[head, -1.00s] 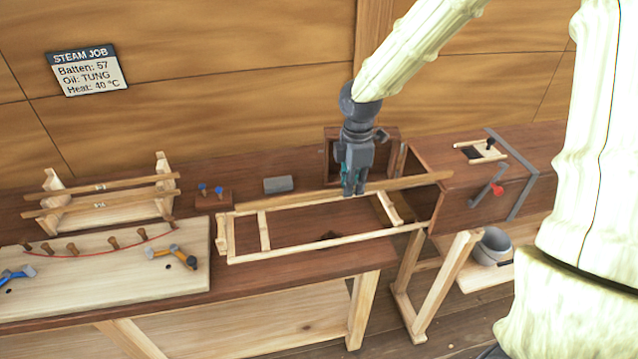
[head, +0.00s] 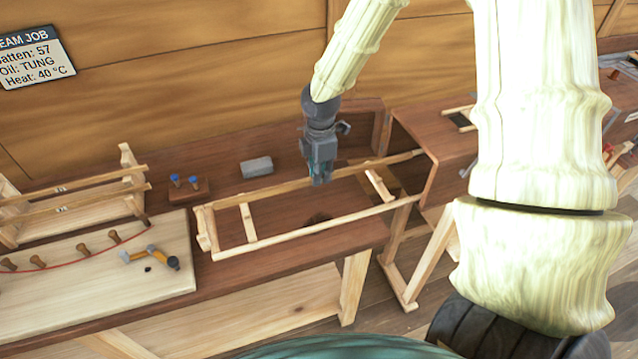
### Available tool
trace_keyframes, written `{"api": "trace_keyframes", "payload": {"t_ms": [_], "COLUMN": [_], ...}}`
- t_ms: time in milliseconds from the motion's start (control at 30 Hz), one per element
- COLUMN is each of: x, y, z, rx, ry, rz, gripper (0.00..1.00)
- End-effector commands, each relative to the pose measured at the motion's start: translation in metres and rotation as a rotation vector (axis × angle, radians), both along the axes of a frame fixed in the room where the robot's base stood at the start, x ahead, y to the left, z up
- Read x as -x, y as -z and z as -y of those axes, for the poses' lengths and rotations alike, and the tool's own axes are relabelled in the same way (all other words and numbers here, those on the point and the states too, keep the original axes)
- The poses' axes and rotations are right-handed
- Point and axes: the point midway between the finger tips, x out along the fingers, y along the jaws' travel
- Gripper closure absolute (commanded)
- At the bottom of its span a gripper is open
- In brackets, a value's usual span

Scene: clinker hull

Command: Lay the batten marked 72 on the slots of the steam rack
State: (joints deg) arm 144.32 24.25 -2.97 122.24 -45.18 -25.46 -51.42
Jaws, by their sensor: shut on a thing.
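My gripper (head: 321,180) points down over the back side of the steam rack and is shut on a long pale batten (head: 370,167). The batten runs lengthwise along the rack's back side, with its right end by the open mouth of the steam box. The steam rack (head: 300,232) is a pale wooden frame with crossbars on the bench. I cannot tell whether the batten touches the rack or hangs just above it. No number on the held batten can be read.
Two more battens (head: 75,205) with small labels lie on a stand at left. A wall sign (head: 30,58) reads Batten 57. The steam box (head: 440,150) stands at right.

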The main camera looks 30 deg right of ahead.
Motion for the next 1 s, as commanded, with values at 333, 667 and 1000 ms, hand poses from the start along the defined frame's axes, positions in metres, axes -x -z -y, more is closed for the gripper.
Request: {"api": "trace_keyframes", "payload": {"t_ms": [333,667,1000], "x": [0.002,0.002,0.002], "y": [0.037,0.053,0.076], "z": [-0.001,-0.001,-0.001], "rx": [-0.003,-0.004,-0.003], "ry": [-0.002,-0.001,-0.002], "rz": [0.000,0.000,-0.001], "gripper": [1.00,1.00,1.00]}}
